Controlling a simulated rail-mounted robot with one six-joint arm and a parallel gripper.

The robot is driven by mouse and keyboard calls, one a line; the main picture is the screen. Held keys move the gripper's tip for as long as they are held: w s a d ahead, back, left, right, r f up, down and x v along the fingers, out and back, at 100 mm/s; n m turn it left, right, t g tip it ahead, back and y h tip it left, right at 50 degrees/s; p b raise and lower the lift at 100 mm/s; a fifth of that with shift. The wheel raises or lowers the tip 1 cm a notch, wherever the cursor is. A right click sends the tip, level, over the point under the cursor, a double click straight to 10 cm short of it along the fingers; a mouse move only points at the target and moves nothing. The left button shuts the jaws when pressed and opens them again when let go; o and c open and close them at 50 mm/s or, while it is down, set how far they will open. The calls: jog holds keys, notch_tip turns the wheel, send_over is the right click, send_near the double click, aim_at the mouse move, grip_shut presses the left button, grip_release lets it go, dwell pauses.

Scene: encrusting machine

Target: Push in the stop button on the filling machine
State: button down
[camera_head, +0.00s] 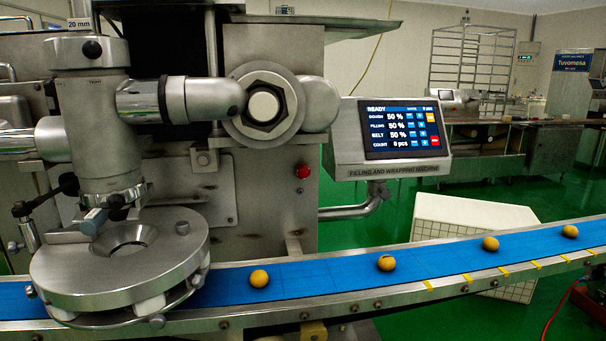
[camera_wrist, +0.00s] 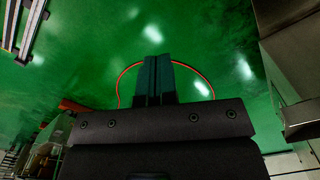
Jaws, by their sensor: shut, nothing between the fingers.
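The filling machine (camera_head: 262,190) is a large stainless steel body in the head view. A small round red button (camera_head: 303,171) sits on its front face, below and left of the display screen (camera_head: 403,128). The screen reads READY and has small orange, blue and red fields, too small to read fully. My gripper (camera_wrist: 153,62) shows only in the wrist view, with its two dark fingers together and nothing between them. It is over green floor. The red button is not in the wrist view, and my gripper is not in the head view.
A blue conveyor belt (camera_head: 330,274) with several round yellow-brown pieces runs across the front. A round steel forming head (camera_head: 120,262) stands at left. A white crate (camera_head: 470,218) is behind the belt. A red cable (camera_wrist: 120,82) loops on the floor in the wrist view.

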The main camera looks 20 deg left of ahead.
aim_at(306, 176)
dwell(0.7)
jog(key=w+a+r+n+t+h+p, duration=0.1)
jog(key=w+a+r+n+t+p, duration=0.4)
jog(key=a+r, duration=0.7)
jog(key=w+a+r+n+t+h+p, duration=0.1)
jog(key=w+a+r+n+t+p, duration=0.4)
jog(key=a+r+n+p, duration=0.4)
jog(key=w+a+r+n+t+h+p, duration=0.1)
jog(key=w+a+r+n+t+p, duration=0.4)
jog(key=a+r+p, duration=0.5)
jog(key=w+a+r+n, duration=0.1)
jog(key=a+r+n, duration=0.1)
jog(key=a+r, duration=0.4)
jog(key=shift+w+a+r+n+h, duration=0.3)
jog(key=shift+w+a+r+h, duration=0.1)
jog(key=shift+a, duration=0.45)
jog(key=shift+w+a, duration=0.75)
jog(key=shift+w, duration=0.5)
jog(key=shift+w+a, duration=0.7)
jog(key=shift+w, duration=0.6)
jog(key=shift+w+a, duration=0.75)
jog(key=shift+w, duration=0.5)
jog(key=shift+w, duration=0.1)
